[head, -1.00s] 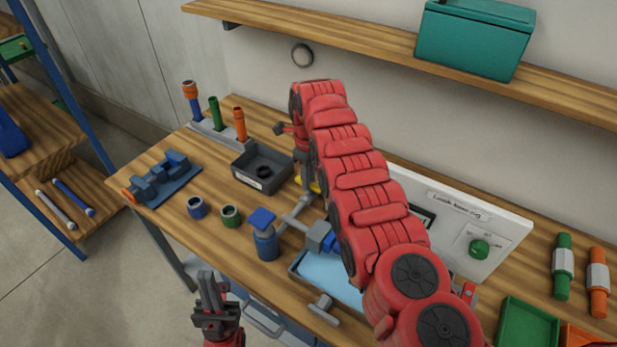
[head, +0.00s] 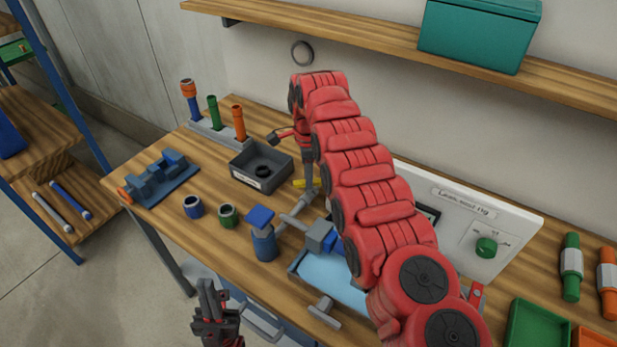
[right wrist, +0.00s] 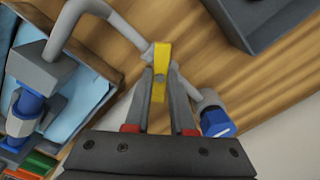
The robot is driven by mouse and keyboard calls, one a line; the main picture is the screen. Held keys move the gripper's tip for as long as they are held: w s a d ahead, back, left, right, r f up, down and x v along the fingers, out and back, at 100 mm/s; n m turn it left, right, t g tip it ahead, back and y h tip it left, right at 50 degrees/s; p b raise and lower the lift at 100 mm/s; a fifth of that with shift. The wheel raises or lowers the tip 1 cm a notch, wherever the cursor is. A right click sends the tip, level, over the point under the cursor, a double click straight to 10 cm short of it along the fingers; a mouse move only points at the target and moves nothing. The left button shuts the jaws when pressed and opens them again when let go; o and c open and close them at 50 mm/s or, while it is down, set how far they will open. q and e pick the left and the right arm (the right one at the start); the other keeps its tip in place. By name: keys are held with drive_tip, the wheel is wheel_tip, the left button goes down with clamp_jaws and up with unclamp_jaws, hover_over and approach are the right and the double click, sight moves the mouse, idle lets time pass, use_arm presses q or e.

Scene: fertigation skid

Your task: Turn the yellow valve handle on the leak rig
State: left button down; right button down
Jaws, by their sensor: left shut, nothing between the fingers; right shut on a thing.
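The yellow valve handle (right wrist: 160,72) sits on the grey pipe of the leak rig in the right wrist view, lying along the line of my fingers. My right gripper (right wrist: 167,82) is shut on it, with a finger on each side. In the head view only a small yellow piece of the handle (head: 299,184) shows beside my right gripper (head: 306,185); my red right arm hides much of the rig. The rig's white panel (head: 510,225) has a green knob (head: 486,247). My left gripper (head: 214,308) is shut and empty, in front of the bench's front edge.
A dark grey bin (head: 261,164) stands just left of the handle. A blue bottle-like part (head: 264,243), a blue ring (head: 193,207) and a green ring (head: 227,215) stand nearer the front. A wooden shelf (head: 370,38) runs above the bench.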

drive_tip(key=n, duration=0.5)
drive_tip(key=shift+n, duration=0.3)
drive_tip(key=shift+r+n, duration=0.1)
drive_tip(key=shift+n, duration=2.2)
drive_tip(key=c, duration=0.8)
unclamp_jaws()
drive_tip(key=shift+o, duration=0.2)
wheel_tip(320, 180, up, 17)
drive_tip(key=p, duration=1.5)
drive_tip(key=shift+r, duration=0.15)
